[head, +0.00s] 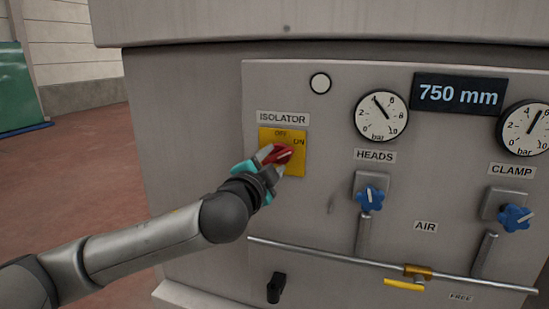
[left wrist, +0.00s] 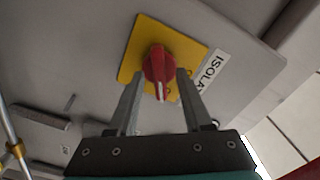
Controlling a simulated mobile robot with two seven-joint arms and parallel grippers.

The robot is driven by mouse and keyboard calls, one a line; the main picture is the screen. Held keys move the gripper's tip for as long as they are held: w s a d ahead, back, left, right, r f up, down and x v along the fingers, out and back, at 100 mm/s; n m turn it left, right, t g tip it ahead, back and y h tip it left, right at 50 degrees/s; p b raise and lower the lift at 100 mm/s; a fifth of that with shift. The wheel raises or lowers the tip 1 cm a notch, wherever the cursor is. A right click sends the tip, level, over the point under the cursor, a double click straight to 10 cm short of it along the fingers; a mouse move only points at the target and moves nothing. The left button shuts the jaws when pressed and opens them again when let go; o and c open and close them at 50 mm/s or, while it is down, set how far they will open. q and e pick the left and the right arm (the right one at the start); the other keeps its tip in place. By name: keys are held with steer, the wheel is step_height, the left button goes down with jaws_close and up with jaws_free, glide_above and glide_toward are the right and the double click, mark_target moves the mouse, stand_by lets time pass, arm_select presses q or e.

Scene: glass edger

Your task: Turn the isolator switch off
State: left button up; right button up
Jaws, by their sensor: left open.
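The isolator switch has a red handle (head: 283,154) on a yellow square plate (head: 296,167) below the ISOLATOR label. The handle lies tilted, its right end toward the ON mark at the plate's upper right. Another mark at the plate's top is partly legible. My left gripper (head: 272,160) is at the switch, open, with one finger on each side of the handle. In the left wrist view the red handle (left wrist: 157,66) sits between the two finger ends; whether they touch it I cannot tell. My right gripper is not in view.
Right of the switch are the HEADS gauge (head: 382,116), the CLAMP gauge (head: 525,128) and two blue knobs (head: 370,198). A horizontal pipe with a yellow lever (head: 403,284) runs below. A black knob (head: 276,288) sits low. Open floor lies left.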

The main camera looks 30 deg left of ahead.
arm_select(q)
steer(key=shift+w+a, duration=0.15)
steer(key=shift+w, duration=0.55)
jaws_close()
